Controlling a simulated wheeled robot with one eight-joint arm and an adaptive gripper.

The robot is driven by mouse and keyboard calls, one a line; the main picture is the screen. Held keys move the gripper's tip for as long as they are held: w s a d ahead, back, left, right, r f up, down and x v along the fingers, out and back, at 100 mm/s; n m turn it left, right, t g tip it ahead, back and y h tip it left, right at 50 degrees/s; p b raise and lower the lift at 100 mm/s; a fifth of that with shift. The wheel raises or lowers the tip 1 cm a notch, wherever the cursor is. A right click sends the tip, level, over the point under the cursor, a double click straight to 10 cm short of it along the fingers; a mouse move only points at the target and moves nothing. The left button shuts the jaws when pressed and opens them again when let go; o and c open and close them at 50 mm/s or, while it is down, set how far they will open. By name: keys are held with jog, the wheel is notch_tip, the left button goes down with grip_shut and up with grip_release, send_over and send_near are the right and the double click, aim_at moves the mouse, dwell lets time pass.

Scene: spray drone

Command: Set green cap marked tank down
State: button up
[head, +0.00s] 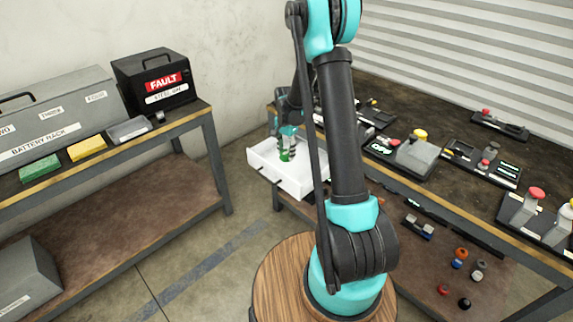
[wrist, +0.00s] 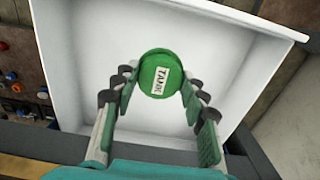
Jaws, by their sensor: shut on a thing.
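The green cap (wrist: 161,75) has a white label reading TANK on its top. My gripper (wrist: 158,84) is shut on it, with a finger on each side. In the head view the green cap (head: 284,155) shows small beneath my gripper (head: 287,147), partly hidden by the fingers. Both are over an open white drawer (head: 262,158). The drawer's bare floor (wrist: 90,50) surrounds the cap in the wrist view. I cannot tell whether the cap touches the floor.
The drawer juts from a dark workbench (head: 455,190) holding several spray-drone parts and switches. Several coloured caps lie on its lower shelf. The drawer's inside is otherwise empty.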

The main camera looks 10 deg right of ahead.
aim_at(286, 170)
jog(key=shift+f, duration=3.45)
jog(key=shift+f, duration=0.15)
jog(key=o, duration=1.1)
jog(key=shift+o, duration=0.2)
